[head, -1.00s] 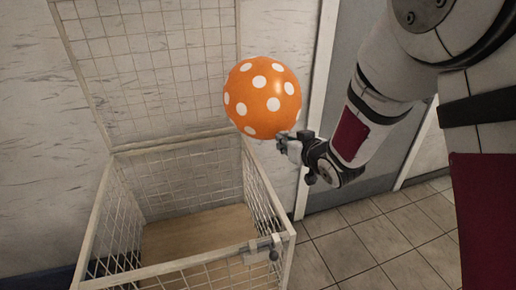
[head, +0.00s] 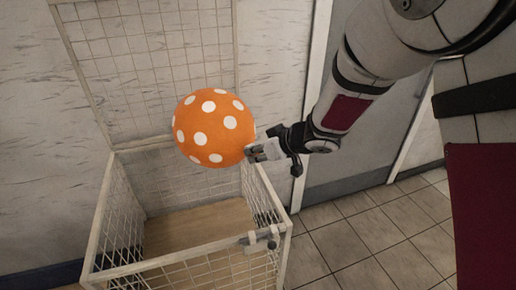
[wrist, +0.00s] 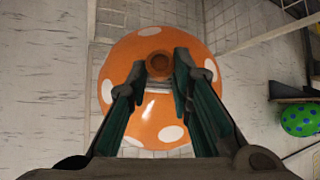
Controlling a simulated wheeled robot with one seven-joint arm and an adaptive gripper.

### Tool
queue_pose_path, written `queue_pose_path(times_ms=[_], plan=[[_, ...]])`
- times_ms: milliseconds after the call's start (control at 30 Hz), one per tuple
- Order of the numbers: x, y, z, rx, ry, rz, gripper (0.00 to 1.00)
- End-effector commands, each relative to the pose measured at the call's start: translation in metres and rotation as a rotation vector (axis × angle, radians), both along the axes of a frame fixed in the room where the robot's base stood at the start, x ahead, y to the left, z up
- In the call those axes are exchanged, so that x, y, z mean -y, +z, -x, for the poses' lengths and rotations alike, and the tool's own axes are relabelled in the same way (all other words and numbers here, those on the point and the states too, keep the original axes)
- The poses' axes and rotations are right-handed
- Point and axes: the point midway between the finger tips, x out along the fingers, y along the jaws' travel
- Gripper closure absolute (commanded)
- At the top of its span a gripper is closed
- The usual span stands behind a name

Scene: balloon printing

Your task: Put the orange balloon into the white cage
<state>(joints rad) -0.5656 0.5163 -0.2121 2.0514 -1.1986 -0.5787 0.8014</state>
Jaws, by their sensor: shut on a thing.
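The orange balloon (head: 212,128) with white dots is held in the air over the open top of the white cage (head: 97,222). In the head view it covers part of the cage's back edge. My gripper (head: 254,152) is at the balloon's lower right side, above the cage's right wall. In the wrist view the balloon (wrist: 122,80) fills the space behind the two fingers of my gripper (wrist: 160,75). The fingers are shut on it near its round brown knot end. The cage floor is bare wood and looks empty.
The cage's wire lid (head: 140,65) stands open against the wall. A grey door (head: 350,140) and tiled floor (head: 375,240) are to the right. A green balloon with blue dots (wrist: 300,119) shows at right in the wrist view.

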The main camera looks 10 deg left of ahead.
Motion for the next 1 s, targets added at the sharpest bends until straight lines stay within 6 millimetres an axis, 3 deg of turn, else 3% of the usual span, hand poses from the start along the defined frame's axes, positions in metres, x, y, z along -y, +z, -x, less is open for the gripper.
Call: queue_pose_path(times_ms=[700, 1000], plan=[[0.0, -0.093, -0.002, -0.002, 0.0, 0.0, 0.91], [0.0, -0.113, 0.0, -0.002, 0.0, 0.0, 0.91]])
